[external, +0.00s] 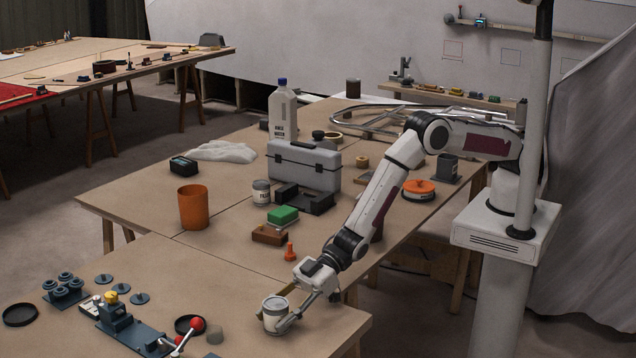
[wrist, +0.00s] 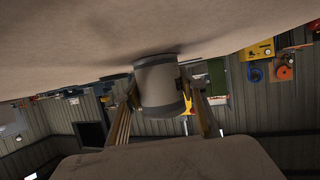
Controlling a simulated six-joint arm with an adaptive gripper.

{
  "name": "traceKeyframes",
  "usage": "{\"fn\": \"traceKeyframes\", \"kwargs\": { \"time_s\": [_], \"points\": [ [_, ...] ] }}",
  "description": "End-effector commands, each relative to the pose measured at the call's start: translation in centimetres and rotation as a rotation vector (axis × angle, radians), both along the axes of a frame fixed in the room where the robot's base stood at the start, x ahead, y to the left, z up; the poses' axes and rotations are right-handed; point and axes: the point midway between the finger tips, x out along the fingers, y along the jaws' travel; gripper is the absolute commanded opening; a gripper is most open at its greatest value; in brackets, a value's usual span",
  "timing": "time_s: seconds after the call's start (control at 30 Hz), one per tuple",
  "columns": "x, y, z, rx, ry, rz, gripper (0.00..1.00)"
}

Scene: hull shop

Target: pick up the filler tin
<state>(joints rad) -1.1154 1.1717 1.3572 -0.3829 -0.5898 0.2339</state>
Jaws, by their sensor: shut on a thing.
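The filler tin (external: 273,318), a short pale grey-white can, is at the front of the near table. Its label cannot be read. My gripper (external: 279,308) reaches down to it from the upper right and is shut on it, a finger on either side. In the wrist view the tin (wrist: 157,88) sits between the two fingers of my gripper (wrist: 160,92), close to the tabletop with a dark shadow by its end. I cannot tell whether it touches the table. A similar pale tin (external: 261,192) with dark lettering stands farther back, beside the grey toolbox.
An orange bolt-like piece (external: 290,252), a brown block (external: 269,235) and an orange cup (external: 193,207) stand behind the held tin. A blue clamp fixture with a red-knobbed lever (external: 198,325) is to its left. The table's right edge (external: 368,325) is near; bare tabletop lies between.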

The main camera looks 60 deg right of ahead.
Motion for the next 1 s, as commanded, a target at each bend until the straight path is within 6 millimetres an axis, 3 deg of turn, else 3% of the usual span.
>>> {"fn": "traceKeyframes", "kwargs": {
  "time_s": [0.37,1.0],
  "points": [
    [0.0,0.1,1.8,0.005,-0.001,0.000,0.11],
    [0.0,0.1,9.3,0.004,0.000,0.001,0.11]
  ]
}}
